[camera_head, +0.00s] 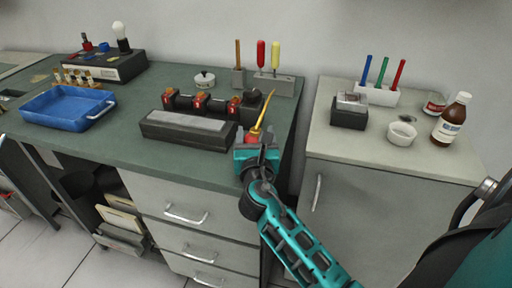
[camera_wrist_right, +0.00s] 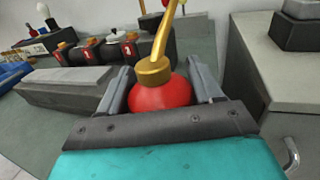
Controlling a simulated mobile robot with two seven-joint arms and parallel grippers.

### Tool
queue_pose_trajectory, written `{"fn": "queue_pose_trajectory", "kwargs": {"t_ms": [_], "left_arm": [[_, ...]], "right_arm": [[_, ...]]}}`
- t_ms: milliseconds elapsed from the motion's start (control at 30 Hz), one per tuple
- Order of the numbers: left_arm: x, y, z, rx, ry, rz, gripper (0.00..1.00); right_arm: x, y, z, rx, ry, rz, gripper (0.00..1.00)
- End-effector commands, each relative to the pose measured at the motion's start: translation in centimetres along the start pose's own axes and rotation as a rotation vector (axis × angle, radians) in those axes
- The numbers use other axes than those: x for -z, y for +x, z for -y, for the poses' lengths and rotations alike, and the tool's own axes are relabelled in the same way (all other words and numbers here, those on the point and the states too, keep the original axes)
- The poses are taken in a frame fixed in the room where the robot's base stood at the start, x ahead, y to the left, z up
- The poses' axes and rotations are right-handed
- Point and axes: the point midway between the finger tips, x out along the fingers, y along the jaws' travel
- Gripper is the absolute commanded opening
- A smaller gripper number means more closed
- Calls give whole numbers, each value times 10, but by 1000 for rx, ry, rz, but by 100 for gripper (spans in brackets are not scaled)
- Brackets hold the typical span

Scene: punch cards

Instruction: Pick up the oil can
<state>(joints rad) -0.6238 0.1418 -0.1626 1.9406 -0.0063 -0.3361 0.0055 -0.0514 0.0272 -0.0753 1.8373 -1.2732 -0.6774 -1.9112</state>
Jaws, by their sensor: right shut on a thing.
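The oil can (camera_head: 252,137) has a red body and a thin yellow spout that points up. It stands near the right front corner of the green-topped bench (camera_head: 130,150). My right gripper (camera_head: 257,150) reaches it from the front and hides most of its body in the head view. In the right wrist view the red body of the oil can (camera_wrist_right: 160,95), with its brass collar, sits between the two grey fingers of my right gripper (camera_wrist_right: 163,88), which are shut on it. I cannot tell whether its base touches the bench. My left gripper is not in view.
A grey stone block (camera_head: 188,128) and a row of numbered dark items (camera_head: 200,103) lie left of the can. A screwdriver rack (camera_head: 274,84) stands behind. A blue tray (camera_head: 68,108) is far left. Right, past a gap, a cabinet (camera_head: 400,155) holds a brown bottle (camera_head: 451,118).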

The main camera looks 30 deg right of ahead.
Motion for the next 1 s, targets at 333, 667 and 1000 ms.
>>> {"fn": "queue_pose_trajectory", "kwargs": {"t_ms": [333, 667, 1000], "left_arm": [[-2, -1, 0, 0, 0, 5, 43], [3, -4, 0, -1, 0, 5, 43], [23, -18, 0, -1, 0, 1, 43]], "right_arm": [[-1, 0, 0, 0, 0, 2, 34], [-12, 0, 0, 0, 0, 4, 34], [-83, 1, 0, 1, 5, 11, 34]]}}
